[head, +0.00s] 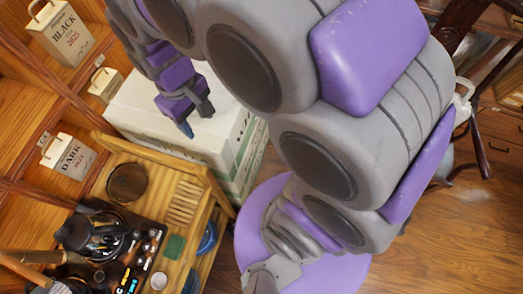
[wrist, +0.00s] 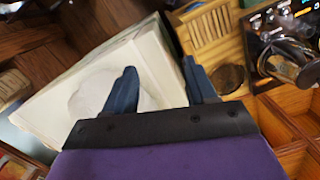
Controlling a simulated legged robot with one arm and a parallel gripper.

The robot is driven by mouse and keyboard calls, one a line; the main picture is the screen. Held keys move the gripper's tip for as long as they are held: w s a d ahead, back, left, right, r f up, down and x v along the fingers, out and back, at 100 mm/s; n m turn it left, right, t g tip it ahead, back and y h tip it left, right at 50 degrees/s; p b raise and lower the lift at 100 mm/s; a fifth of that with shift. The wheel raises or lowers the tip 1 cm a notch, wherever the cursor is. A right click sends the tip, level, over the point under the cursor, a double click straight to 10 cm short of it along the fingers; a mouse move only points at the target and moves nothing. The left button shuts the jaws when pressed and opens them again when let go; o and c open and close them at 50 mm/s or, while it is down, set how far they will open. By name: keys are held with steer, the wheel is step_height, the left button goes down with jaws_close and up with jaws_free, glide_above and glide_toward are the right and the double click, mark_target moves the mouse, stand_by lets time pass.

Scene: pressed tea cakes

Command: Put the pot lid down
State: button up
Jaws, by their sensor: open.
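My gripper (head: 194,118) is open over the top of the white box (head: 140,108). In the wrist view my gripper (wrist: 159,64) shows two dark blue fingers spread apart with nothing between them. A dark, shiny pot (head: 100,238) stands on the tea station at lower left; it also shows at the right of the wrist view (wrist: 286,64). I cannot clearly make out a separate pot lid. A dark brown disc (head: 127,183) lies on the wooden stand, apart from my gripper; I cannot tell what it is.
A pale round shape (wrist: 92,92) lies on the box, partly behind a finger. The wooden stand (head: 150,160) holds a slatted rack (head: 184,202) and a green square (head: 174,247). Shelves with labelled tea boxes (head: 66,157) line the left. Wooden floor (head: 440,230) is open at right.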

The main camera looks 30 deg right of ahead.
steer(key=s+d+m, duration=0.2)
steer(key=s+d, duration=0.2)
steer(key=s, duration=0.4)
steer(key=s+d+r+m, duration=0.1)
steer(key=s+d, duration=0.3)
steer(key=s, duration=0.4)
steer(key=shift+s+d+m+g, duration=0.2)
steer(key=shift+m+g, duration=0.1)
steer(key=shift+m, duration=0.6)
steer(key=shift+c, duration=0.4)
